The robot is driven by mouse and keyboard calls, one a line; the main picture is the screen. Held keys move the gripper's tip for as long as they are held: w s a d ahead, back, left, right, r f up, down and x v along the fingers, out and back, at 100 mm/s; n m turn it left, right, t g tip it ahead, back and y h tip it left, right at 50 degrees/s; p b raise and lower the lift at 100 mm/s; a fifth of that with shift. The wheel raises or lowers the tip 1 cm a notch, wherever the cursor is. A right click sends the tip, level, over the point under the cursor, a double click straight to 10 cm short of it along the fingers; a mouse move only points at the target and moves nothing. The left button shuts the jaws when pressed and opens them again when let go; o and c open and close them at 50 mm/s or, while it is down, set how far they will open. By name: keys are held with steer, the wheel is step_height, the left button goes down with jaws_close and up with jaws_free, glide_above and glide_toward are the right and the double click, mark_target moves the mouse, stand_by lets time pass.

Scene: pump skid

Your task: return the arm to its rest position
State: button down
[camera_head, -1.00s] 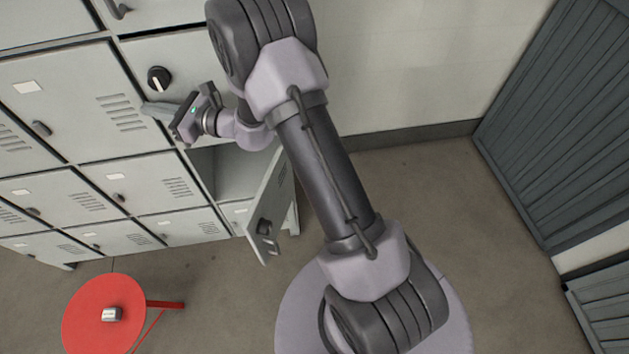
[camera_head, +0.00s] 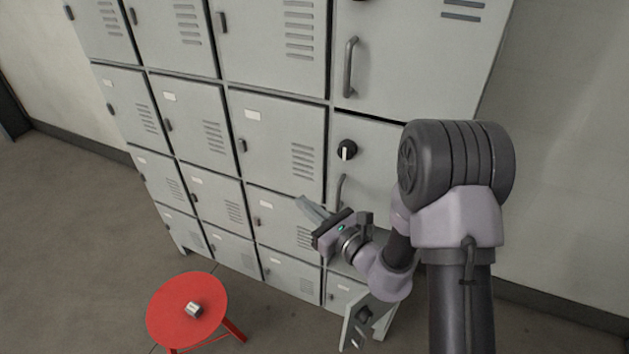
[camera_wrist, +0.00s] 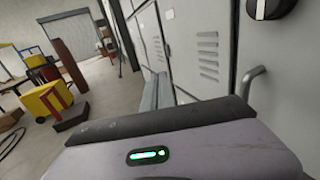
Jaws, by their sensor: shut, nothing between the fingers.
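My gripper (camera_head: 311,208) is at the centre of the head view, in front of the grey lockers, its fingers pointing up and left. It is shut and holds nothing. My arm is bent and reaches from the lower right toward the lockers. In the wrist view the gripper's housing with a green light fills the bottom, and the fingers (camera_wrist: 158,92) point along the locker fronts. Whether the fingers touch a locker door cannot be told.
The locker bank (camera_head: 278,130) stands close to my gripper. A locker door (camera_head: 362,322) hangs open below my wrist. A black knob (camera_head: 347,150) and a handle (camera_head: 349,68) are nearby. A red stool (camera_head: 170,318) carries a small metal block (camera_head: 193,310). A yellow cart (camera_wrist: 42,101) stands far off.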

steer(key=s+a+r+n+g+y, duration=0.2)
steer(key=s+a+r+n+g, duration=0.2)
steer(key=s+r+n+g, duration=0.25)
steer(key=s+a+r+n+g+y, duration=0.1)
steer(key=s+a+r+n+g, duration=0.35)
steer(key=s+n, duration=0.4)
steer(key=s+d+n+g+h, duration=0.2)
steer(key=s+d+h, duration=0.1)
steer(key=s, duration=0.6)
steer(key=s+d+r+n+t+h, duration=0.1)
steer(key=s+d+n+t+h, duration=0.1)
steer(key=d+h, duration=0.3)
steer(key=s+d+n+t+h, duration=0.2)
steer(key=d+n+t+h, duration=0.1)
steer(key=d, duration=0.9)
steer(key=shift+r+n+h, duration=0.4)
steer(key=shift+n+h, duration=0.3)
steer(key=shift+h, duration=0.2)
steer(key=shift+s, duration=0.1)
